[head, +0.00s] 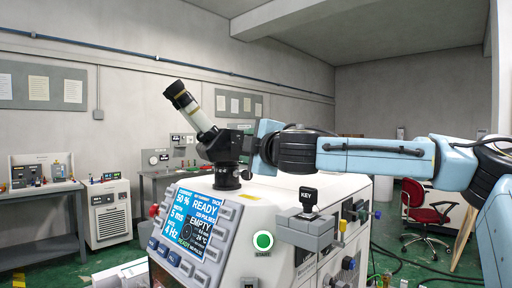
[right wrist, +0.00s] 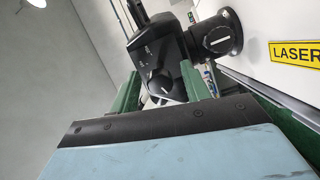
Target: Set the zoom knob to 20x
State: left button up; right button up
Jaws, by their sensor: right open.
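The black microscope (head: 222,146) with a slanted cream eyepiece tube stands on top of the white laser machine. In the right wrist view its black housing (right wrist: 150,45) carries small white marks, too small to read. A round black knob (right wrist: 162,88) with a pale pointer line sits on that housing, partly hidden below. My right gripper (right wrist: 163,84) is open, its two green fingers on either side of this knob; I cannot tell if they touch it. In the head view the right gripper (head: 256,150) reaches the microscope from the right. My left gripper is not in view.
A second black knob (right wrist: 220,40) with a white line sits beside the housing. The machine has a blue screen (head: 190,222) reading READY, a green start button (head: 263,240) and a KEY switch (head: 308,198). A red chair (head: 425,214) stands behind at right.

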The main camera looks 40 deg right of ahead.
jog(key=b+v, duration=0.1)
jog(key=v, duration=1.2)
jog(key=shift+s+b, duration=0.15)
jog(key=shift+b, duration=0.25)
